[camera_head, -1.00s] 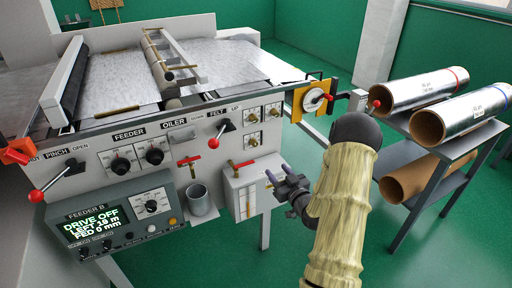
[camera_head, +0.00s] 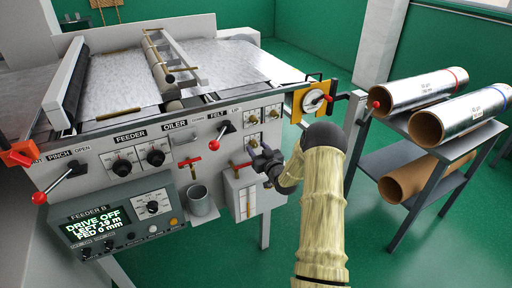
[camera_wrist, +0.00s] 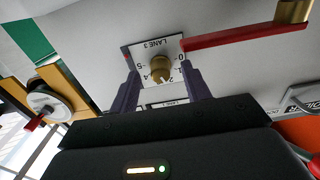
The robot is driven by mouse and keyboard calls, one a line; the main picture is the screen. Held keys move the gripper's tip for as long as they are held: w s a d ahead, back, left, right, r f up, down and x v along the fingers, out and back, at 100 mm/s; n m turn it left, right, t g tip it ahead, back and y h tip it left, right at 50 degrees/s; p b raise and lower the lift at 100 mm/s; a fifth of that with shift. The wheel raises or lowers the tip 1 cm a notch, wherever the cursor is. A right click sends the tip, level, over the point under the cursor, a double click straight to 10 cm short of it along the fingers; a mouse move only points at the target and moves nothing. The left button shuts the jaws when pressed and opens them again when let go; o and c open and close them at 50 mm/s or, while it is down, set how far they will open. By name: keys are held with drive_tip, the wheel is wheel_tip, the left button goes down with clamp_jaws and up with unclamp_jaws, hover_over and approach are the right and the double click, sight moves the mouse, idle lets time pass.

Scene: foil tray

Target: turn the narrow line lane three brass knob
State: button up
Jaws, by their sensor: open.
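The lane three brass knob (camera_wrist: 160,68) sits on a white dial plate marked LANE 3 (camera_wrist: 133,60) with numbers around it, in the wrist view. My gripper (camera_wrist: 160,76) is open, one dark finger on each side of the knob's near side. I cannot tell whether either finger touches the knob. In the head view my gripper (camera_head: 256,157) is at the front panel, just below the lower small dial plate (camera_head: 254,140), and partly covers that area. The knob's exact setting is too small to read.
A red lever (camera_wrist: 230,36) with a brass base runs close to my right finger in the wrist view. A yellow-plated dial (camera_head: 314,98) stands at the panel's right end. The oiler box (camera_head: 241,192) is below my gripper. Foil rolls (camera_head: 420,92) lie on a rack at right.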

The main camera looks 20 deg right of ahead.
drive_tip(key=shift+w, duration=0.75)
drive_tip(key=c, duration=1)
